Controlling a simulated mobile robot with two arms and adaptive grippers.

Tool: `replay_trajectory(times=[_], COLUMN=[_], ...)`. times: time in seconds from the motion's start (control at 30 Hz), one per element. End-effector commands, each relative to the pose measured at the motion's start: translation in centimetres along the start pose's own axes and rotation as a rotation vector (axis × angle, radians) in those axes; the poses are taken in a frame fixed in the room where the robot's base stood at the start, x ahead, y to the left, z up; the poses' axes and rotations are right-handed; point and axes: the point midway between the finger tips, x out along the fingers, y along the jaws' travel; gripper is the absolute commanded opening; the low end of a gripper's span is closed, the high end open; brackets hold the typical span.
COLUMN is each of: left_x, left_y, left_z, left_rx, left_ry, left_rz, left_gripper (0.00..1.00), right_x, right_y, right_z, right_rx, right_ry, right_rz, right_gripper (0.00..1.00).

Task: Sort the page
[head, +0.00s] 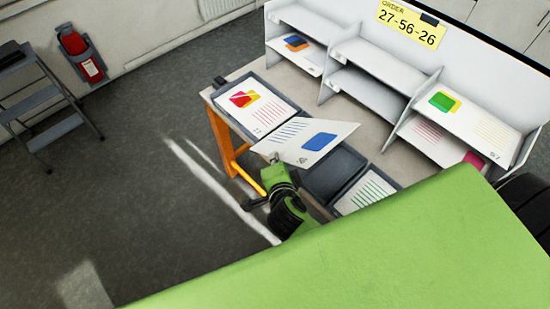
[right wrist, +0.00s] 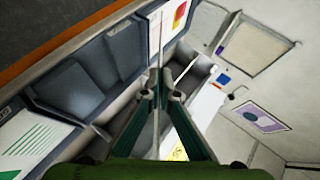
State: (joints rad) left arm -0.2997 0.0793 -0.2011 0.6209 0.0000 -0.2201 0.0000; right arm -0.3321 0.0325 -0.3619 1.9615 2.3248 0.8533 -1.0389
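My right gripper (head: 275,160) is shut on the edge of a white page (head: 290,152) with a blue shape and blue lines. It holds the page tilted above the middle tray (head: 330,178), which is dark and looks empty. In the right wrist view the fingers (right wrist: 166,90) pinch the page, seen nearly edge-on. A page with a red and yellow shape (head: 262,108) lies in the left tray. A page with green lines (head: 366,192) lies in the right tray, partly hidden by my green body. My left gripper is not in view.
A yellow order sign (head: 412,22) reads 27-56-26 above the white shelf rack (head: 372,92). Shelf pages include a blue and orange one (head: 303,50) and a green and yellow one (head: 462,117). Some shelf compartments are empty. A step ladder (head: 45,110) stands left; open floor lies between.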

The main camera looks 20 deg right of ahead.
Motion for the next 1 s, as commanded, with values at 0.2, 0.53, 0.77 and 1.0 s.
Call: replay_trajectory(times=[0.2,0.53,0.77,1.0], left_x=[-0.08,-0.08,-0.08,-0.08], left_y=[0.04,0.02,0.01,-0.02], left_z=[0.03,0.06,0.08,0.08], left_rx=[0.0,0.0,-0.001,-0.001], left_ry=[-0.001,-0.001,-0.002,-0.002], left_rz=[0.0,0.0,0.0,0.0], left_gripper=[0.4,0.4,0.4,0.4], right_x=[-0.03,-0.06,0.04,0.08], right_y=[-0.11,-0.01,-0.39,-0.37], right_z=[0.04,0.06,0.11,0.16], right_rx=[-0.063,-0.071,-0.141,-0.26], right_ry=[-0.002,-0.003,-0.003,-0.006], right_rz=[0.107,0.122,0.249,0.458], right_gripper=[0.0,0.0,0.0,0.0])
